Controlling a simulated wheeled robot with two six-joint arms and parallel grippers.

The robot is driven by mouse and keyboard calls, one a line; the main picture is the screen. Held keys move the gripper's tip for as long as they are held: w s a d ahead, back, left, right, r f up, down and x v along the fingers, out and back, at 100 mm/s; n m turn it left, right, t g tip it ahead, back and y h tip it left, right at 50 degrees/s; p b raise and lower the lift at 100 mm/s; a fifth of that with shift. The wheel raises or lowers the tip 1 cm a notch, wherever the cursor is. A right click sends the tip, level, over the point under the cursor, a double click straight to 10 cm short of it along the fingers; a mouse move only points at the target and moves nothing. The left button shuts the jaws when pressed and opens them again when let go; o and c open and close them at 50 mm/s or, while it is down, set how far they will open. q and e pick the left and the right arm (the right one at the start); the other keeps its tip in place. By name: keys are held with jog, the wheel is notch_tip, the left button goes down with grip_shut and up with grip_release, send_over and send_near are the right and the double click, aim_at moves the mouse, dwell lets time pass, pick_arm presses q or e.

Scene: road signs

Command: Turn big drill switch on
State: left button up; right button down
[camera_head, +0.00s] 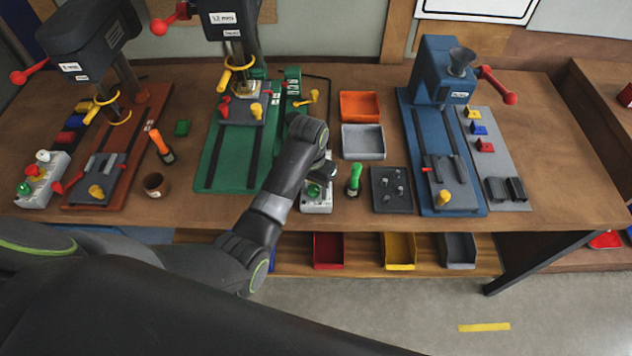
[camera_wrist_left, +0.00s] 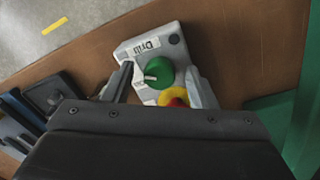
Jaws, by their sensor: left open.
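A grey switch box (camera_head: 318,205) sits at the table's front edge, partly hidden by my left arm in the head view. In the left wrist view the switch box (camera_wrist_left: 133,49) bears the label "Drill", a round green knob (camera_wrist_left: 158,70) with a pale pointer, and a red button on a yellow ring (camera_wrist_left: 174,97). My left gripper (camera_head: 321,180) is above the box, pointing down. In the wrist view its open fingers (camera_wrist_left: 158,80) lie on either side of the green knob; contact cannot be told. My right gripper is not in view.
A green-based drill press (camera_head: 205,165) stands behind the box. A second switch box (camera_head: 40,182) sits by the brown-based press at left. A green-handled screwdriver (camera_head: 353,180) and a black tray (camera_head: 392,205) are right of the box; orange (camera_head: 360,93) and grey (camera_head: 362,128) bins stand behind.

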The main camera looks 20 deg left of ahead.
pick_arm(q)
jog(key=shift+s+r, duration=0.1)
jog(key=shift+s, duration=0.05)
jog(key=shift+c, duration=0.4)
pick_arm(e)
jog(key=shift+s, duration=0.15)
pick_arm(q)
jog(key=c, duration=0.7)
jog(key=shift+c, duration=0.9)
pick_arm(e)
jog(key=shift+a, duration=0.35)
pick_arm(q)
jog(key=shift+n, duration=0.4)
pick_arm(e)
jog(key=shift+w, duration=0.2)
pick_arm(q)
jog(key=n, duration=0.2)
jog(key=shift+n, duration=0.4)
jog(key=n, duration=0.3)
jog(key=shift+d+n, duration=0.1)
jog(key=shift+n, duration=0.2)
jog(key=shift+n+t, duration=0.3)
jog(key=shift+n, duration=2)
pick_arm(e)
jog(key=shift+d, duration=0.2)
